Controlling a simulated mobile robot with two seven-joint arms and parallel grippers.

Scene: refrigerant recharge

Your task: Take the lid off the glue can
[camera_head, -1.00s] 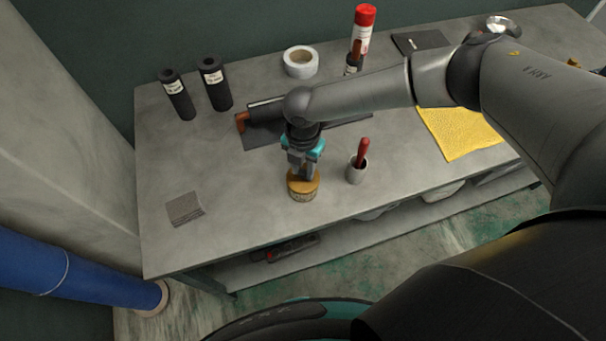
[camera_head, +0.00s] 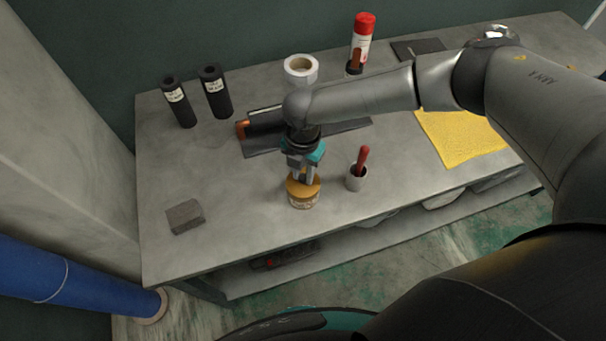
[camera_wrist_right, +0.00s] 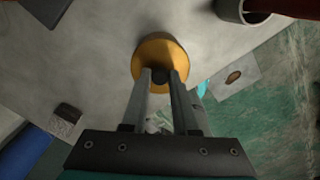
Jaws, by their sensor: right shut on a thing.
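The glue can (camera_head: 304,203) stands upright near the front edge of the grey workbench. Its orange-yellow lid (camera_head: 297,188) sits at its top; I cannot tell if there is a thin gap between them. My right gripper (camera_head: 303,177) points down from above with its fingers at the lid. In the right wrist view my right gripper (camera_wrist_right: 160,76) is shut on the dark knob in the middle of the lid (camera_wrist_right: 158,50). The lid hides most of the can there. My left gripper is not in view.
A grey cup (camera_head: 356,180) with a red-handled tool stands close right of the can. A grey block (camera_head: 185,216) lies at the left. Behind are a dark mat (camera_head: 262,144), two black rolls (camera_head: 214,92), white tape (camera_head: 301,66) and a yellow cloth (camera_head: 458,138). The bench between block and can is clear.

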